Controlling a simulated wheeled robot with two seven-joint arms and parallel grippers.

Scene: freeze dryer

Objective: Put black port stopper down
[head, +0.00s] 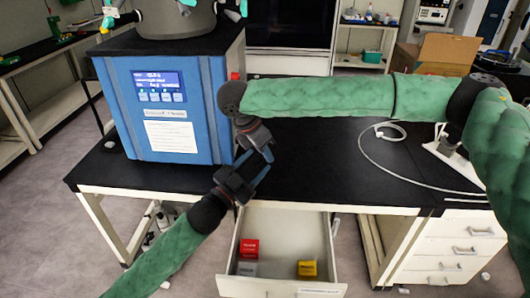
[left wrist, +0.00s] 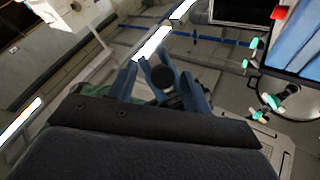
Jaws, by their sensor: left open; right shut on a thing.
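The black port stopper (left wrist: 163,77) shows as a dark round end in the left wrist view, between my left gripper's spread blue fingers. My right gripper (head: 262,151) is shut on it, in front of the freeze dryer's right side, above the bench's front edge. My left gripper (head: 256,172) is open and reaches up from the lower left, close to the right gripper. I cannot tell whether the left fingers touch the stopper. In the head view the stopper is hidden among the fingers. The blue freeze dryer (head: 205,112) stands on the black bench (head: 330,160).
An open drawer (head: 283,222) below the grippers holds a red box (head: 249,248), a grey box (head: 244,268) and a yellow box (head: 307,268). A white cable (head: 372,158) lies on the bench at right. Black bench top right of the grippers is mostly clear.

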